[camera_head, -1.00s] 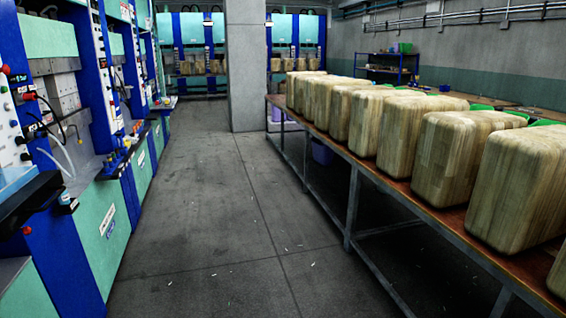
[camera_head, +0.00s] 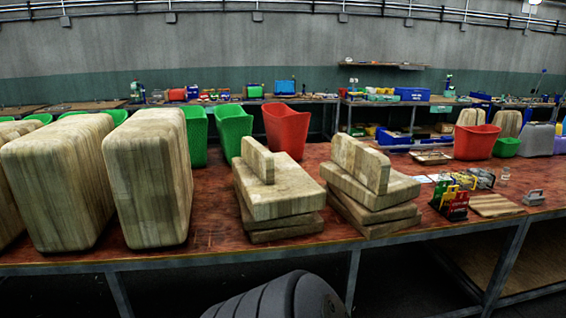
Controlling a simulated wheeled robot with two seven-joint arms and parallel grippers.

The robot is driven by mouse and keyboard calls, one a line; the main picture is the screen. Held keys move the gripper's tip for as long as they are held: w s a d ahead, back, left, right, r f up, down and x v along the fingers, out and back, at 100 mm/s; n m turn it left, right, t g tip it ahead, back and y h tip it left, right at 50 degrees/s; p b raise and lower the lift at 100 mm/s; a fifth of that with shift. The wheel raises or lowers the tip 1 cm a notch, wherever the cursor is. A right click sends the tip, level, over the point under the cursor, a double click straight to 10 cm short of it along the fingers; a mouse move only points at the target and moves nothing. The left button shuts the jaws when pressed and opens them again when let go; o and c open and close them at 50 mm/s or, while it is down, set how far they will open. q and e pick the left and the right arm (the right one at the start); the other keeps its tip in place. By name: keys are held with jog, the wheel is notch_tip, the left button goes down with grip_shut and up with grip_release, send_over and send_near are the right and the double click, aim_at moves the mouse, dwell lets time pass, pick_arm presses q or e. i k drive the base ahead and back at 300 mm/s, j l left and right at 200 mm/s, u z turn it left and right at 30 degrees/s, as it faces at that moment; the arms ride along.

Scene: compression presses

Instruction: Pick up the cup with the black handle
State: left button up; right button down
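I cannot make out a cup with a black handle for certain. A small pale, clear cup-like item (camera_head: 504,177) stands on the red-brown table at the right, too small to show a handle. In front of it to the right is a small grey object with a raised loop (camera_head: 534,197). Neither of my grippers is in view.
The long red-brown table (camera_head: 215,232) crosses the view. Large wooden blocks (camera_head: 148,180) stand at left, with stacked wooden slabs (camera_head: 280,190) mid-table. Green bins, a red bin (camera_head: 287,130) and another red bin (camera_head: 475,142) stand behind. Coloured tools (camera_head: 455,196) lie at right.

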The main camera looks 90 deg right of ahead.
aim_at(486, 176)
jog(key=z, duration=4)
